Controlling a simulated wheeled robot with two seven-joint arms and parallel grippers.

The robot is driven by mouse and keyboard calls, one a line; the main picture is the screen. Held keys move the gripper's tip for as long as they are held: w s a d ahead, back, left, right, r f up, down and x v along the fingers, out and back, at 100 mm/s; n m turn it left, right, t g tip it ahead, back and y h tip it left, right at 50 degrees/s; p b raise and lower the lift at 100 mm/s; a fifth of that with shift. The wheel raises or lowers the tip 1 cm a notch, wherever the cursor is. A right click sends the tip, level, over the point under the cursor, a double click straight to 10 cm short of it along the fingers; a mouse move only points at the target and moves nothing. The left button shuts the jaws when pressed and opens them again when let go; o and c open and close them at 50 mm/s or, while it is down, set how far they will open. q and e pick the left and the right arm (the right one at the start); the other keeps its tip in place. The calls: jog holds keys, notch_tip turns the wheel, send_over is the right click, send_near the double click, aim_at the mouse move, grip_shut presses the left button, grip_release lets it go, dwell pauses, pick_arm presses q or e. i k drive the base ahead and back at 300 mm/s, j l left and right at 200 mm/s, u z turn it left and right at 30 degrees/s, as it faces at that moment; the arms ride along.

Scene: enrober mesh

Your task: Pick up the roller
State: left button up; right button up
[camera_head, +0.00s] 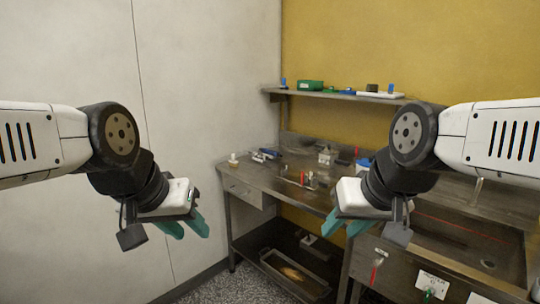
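I cannot pick out the roller with certainty; the objects on the workbench are small and far off. Several small items lie on the steel workbench (262,178), among them a white and blue item (266,154) near its back left and a red upright item (302,178) near its middle. My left gripper (191,231) hangs in front of the white wall, left of the bench, with its teal fingers apart and empty. My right gripper (340,230) hangs in front of the bench's right part, fingers apart and empty. It hides part of the bench behind it.
A wall shelf (330,96) above the bench holds a green box (310,85) and a white tray (381,95). A lower shelf holds a shallow tray (310,284). A sunken basin (450,240) lies at the right. The speckled floor left of the bench is clear.

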aim_at(258, 155)
jog(key=z, duration=0.4)
jog(key=i+j+z, duration=0.7)
jog(key=i+j, duration=0.2)
jog(key=j, duration=0.2)
jog(key=i+j+z, duration=0.1)
jog(key=j, duration=0.25)
jog(key=i+j, duration=0.2)
jog(key=j, duration=0.2)
jog(key=i+j+z, duration=0.1)
jog(key=j, duration=0.3)
jog(key=i+j, duration=0.25)
jog(key=j, duration=0.15)
jog(key=i+j, duration=0.15)
jog(key=j, duration=0.3)
jog(key=i+j+z, duration=0.1)
jog(key=j, duration=0.3)
jog(key=i+j, duration=0.15)
jog(key=j, duration=0.25)
jog(key=i+z, duration=0.05)
